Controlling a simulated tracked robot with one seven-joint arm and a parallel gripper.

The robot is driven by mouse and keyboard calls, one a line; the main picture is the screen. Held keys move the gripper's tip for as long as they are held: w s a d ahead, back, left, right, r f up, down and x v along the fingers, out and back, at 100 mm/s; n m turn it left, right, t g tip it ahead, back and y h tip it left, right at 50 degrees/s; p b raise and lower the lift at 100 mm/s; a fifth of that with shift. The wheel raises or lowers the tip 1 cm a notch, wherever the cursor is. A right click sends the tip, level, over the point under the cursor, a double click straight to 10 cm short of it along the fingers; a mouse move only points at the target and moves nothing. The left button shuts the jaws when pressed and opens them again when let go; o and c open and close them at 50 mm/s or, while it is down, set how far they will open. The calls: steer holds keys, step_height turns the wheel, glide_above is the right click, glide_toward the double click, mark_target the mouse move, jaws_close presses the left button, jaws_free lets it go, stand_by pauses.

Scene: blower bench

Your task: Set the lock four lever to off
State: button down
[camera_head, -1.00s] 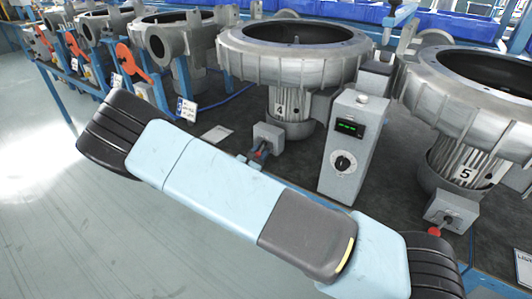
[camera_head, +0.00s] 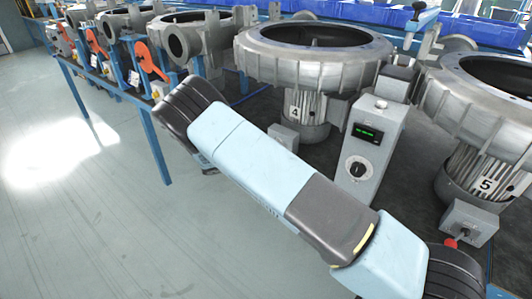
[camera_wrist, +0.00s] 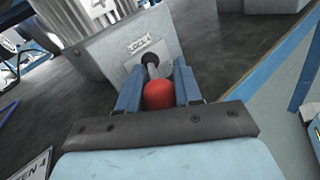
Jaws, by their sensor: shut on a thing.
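The lock four lever, with a red ball knob (camera_wrist: 158,94) on a short metal stem, shows in the wrist view. It projects from a grey box (camera_wrist: 125,50) whose plate appears to read LOCK 4. My gripper (camera_wrist: 158,90) has its two blue fingers on either side of the knob and is shut on it. The lever points toward my wrist. In the head view, the grey box (camera_head: 284,136) shows below blower 4 (camera_head: 306,105), while my arm hides the lever and my gripper.
A grey control box (camera_head: 368,150) with a green display and dial stands right of blower 4. Blower 5 (camera_head: 480,170) has its own red-knobbed lever (camera_head: 451,242) at the right. The blue bench edge (camera_wrist: 262,66) runs close beside my gripper.

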steer(key=shift+w+m+g, duration=0.15)
steer(key=shift+m+g, duration=0.15)
steer(key=shift+g, duration=0.2)
steer(key=c, duration=0.8)
jaws_free()
steer(key=shift+w, duration=0.1)
steer(key=shift+a, duration=0.1)
steer(key=v, duration=1.3)
steer(key=shift+a+f, duration=0.3)
steer(key=shift+a, duration=0.05)
steer(key=shift+s, duration=0.2)
